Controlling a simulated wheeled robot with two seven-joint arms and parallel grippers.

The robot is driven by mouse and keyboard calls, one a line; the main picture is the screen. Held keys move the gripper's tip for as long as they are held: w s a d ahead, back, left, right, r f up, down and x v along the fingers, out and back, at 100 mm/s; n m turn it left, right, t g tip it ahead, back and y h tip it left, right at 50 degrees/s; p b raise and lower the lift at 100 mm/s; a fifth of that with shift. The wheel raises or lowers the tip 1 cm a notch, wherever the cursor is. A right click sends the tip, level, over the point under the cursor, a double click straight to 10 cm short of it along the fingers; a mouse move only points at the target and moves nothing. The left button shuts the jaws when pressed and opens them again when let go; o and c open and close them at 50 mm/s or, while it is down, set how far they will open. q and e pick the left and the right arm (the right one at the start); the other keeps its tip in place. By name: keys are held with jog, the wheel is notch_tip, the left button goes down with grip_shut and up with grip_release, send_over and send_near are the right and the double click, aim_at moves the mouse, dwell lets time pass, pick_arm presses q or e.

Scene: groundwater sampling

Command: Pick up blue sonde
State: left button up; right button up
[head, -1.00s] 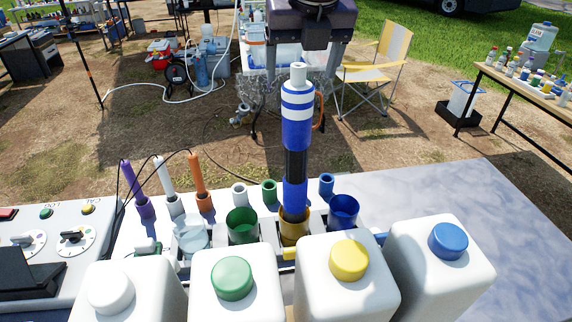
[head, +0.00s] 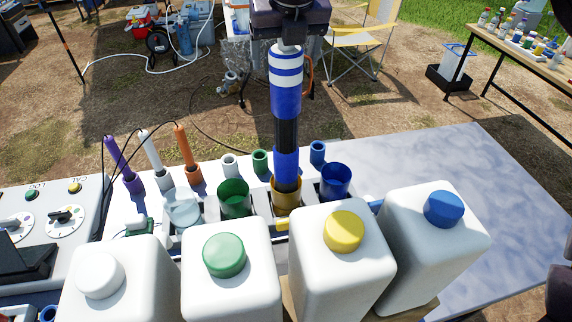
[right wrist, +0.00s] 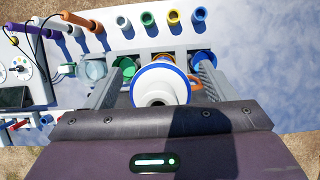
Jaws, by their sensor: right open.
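The blue sonde (head: 286,98) stands upright in the amber cup (head: 286,200) of the cup row. It has white bands, a white top and a black middle section. My right gripper (head: 289,52) is above it, pointing down, its dark body close over the sonde's top. In the right wrist view, the sonde's white top with a blue rim (right wrist: 160,88) lies between the two open grey fingers (right wrist: 157,85). Neither finger visibly grips it. My left gripper is not in view.
White bottles with white, green, yellow (head: 344,232) and blue (head: 443,209) caps stand in front of the cups. Purple, white and orange probes (head: 187,157) stand left of the sonde. A control panel (head: 50,222) is at left. The tabletop at right (head: 440,180) is clear.

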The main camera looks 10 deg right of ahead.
jog(key=shift+s, duration=0.15)
jog(key=shift+c, duration=1.1)
grip_shut()
jog(key=shift+r, duration=0.15)
jog(key=shift+r, duration=0.1)
